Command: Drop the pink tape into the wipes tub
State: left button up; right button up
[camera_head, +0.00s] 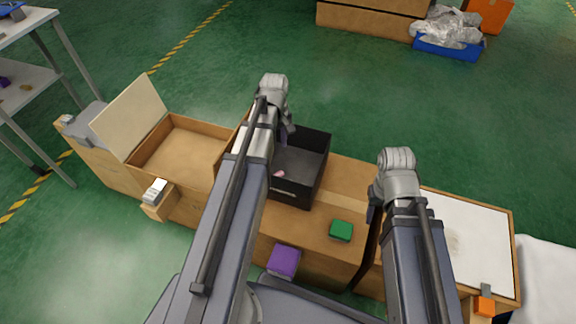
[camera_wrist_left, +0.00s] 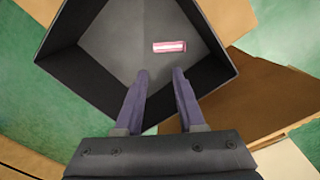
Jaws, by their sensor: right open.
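The pink tape (camera_wrist_left: 169,46) is a small pink bar with a pale middle, lying inside a black open-topped box. It also shows in the head view (camera_head: 279,174). The black box (camera_head: 316,181) stands on the wooden bench, and its walls fill much of the left wrist view (camera_wrist_left: 88,80). No label naming the wipes tub is readable; this box may be it. My left gripper (camera_wrist_left: 160,72) is open and empty over the box, its fingertips apart from the tape. My right gripper (camera_head: 374,208) is mostly hidden by its wrist, right of the box, and open.
A wooden compartment (camera_head: 184,150) with a raised lid (camera_head: 128,117) is at left. A green block (camera_head: 341,230) lies on the bench, and a purple block (camera_head: 284,261) is at its front. A white panel (camera_head: 468,240) and orange block (camera_head: 484,306) are at right.

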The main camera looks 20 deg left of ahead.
pick_arm(q)
notch_tip(320, 180, up, 6)
jog(key=p, duration=0.5)
dwell(0.4)
jog(key=s+d+m+y, duration=0.1)
jog(key=s+d+m, duration=0.6)
jog(key=d, duration=0.4)
jog(key=s+d+m, duration=0.6)
jog(key=d+m, duration=0.2)
jog(key=d, duration=0.4)
notch_tip(320, 180, up, 18)
jog(key=p, duration=1.8)
jog(key=shift+r, duration=0.25)
jog(key=shift+s+d, duration=0.1)
